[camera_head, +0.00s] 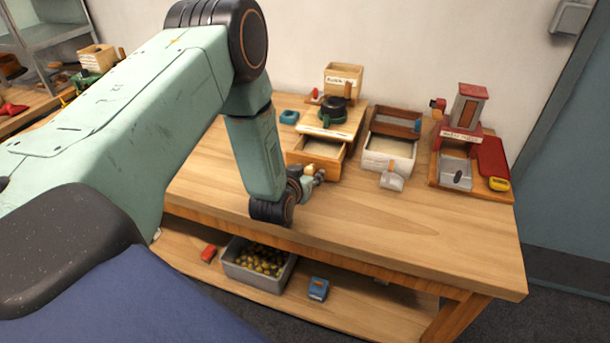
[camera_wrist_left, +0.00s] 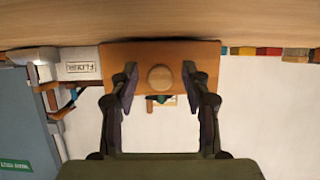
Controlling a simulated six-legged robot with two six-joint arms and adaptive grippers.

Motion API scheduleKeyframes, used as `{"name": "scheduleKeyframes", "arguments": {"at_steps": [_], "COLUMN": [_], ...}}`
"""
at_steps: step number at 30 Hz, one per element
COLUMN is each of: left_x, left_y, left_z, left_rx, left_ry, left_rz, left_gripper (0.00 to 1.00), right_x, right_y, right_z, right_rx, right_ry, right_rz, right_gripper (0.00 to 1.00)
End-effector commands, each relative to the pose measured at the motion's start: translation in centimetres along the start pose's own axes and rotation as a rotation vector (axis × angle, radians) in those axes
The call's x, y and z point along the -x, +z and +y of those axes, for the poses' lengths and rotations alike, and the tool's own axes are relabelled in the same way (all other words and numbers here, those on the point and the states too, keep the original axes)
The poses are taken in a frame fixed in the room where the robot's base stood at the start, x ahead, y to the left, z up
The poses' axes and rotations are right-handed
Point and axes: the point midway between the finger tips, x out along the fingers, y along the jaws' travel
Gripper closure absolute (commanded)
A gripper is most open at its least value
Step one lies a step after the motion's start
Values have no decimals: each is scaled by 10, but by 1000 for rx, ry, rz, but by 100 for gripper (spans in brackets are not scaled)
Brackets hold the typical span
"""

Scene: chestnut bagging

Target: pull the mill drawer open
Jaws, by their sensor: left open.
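The wooden mill (camera_head: 345,128) stands on the workbench, with a dark grinder part and a box-shaped hopper on top. Its drawer (camera_head: 325,164) stands partly out, and its light inside shows from above. In the left wrist view, the drawer front (camera_wrist_left: 160,54) carries a round wooden knob (camera_wrist_left: 160,78). My left gripper (camera_head: 316,176) is just in front of the drawer front. In the left wrist view, its open fingers (camera_wrist_left: 160,84) stand on either side of the knob, with gaps to it. Whether they reach to the knob's depth is unclear. My right gripper is out of view.
A white flour bin (camera_head: 376,160) stands right of the mill. A red-topped machine (camera_head: 464,130) sits farther right. A small blue item (camera_head: 289,117) lies left of the mill. The bench's front right is clear. A grey crate (camera_head: 232,268) of round yellowish things is on the lower shelf.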

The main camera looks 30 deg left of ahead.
Motion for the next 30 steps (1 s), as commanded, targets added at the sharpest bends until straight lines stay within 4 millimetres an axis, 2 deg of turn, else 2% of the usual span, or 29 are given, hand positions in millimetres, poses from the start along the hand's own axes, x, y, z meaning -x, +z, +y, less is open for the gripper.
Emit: {"name": "scheduleKeyframes", "arguments": {"at_steps": [5,21,30], "left_x": [16,102,116], "left_y": [1,0,0], "left_z": [0,1,1], "left_rx": [1,0,-1], "left_ry": [0,-1,0], "left_rz": [-3,-4,-3], "left_gripper": [52,52,52], "right_x": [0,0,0], "right_y": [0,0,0], "right_z": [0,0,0], "right_rx": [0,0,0], "right_ry": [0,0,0], "right_rz": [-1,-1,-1], "right_gripper": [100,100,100]}}
